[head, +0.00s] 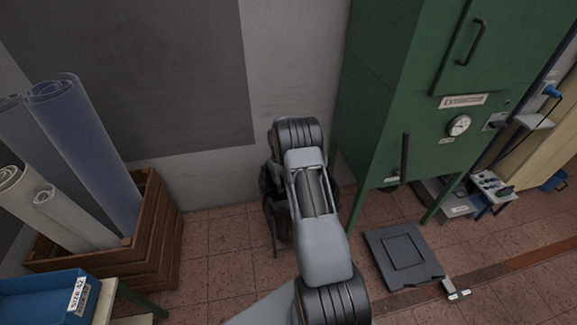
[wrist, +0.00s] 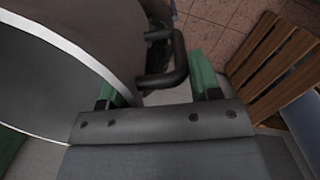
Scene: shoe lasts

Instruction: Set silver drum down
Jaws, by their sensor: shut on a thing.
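In the wrist view my gripper (wrist: 162,88) has its two green fingers on either side of a black bar handle (wrist: 172,72) and is shut on it. The handle sits beside a large round body with a dark face and a pale silvery rim, which I take to be the silver drum (wrist: 50,75). The drum fills the left of that view and is cut off by its edge. In the head view my arm hides the gripper and most of what is below it. I cannot tell whether the drum touches anything underneath.
A green cabinet (head: 385,110) on legs stands right of my arm, with a dark floor platform (head: 405,258) before it. A wooden crate (head: 160,235) of rolls stands left; a blue bin (head: 40,295) is nearer. Tiled floor (head: 215,250) between crate and arm is clear.

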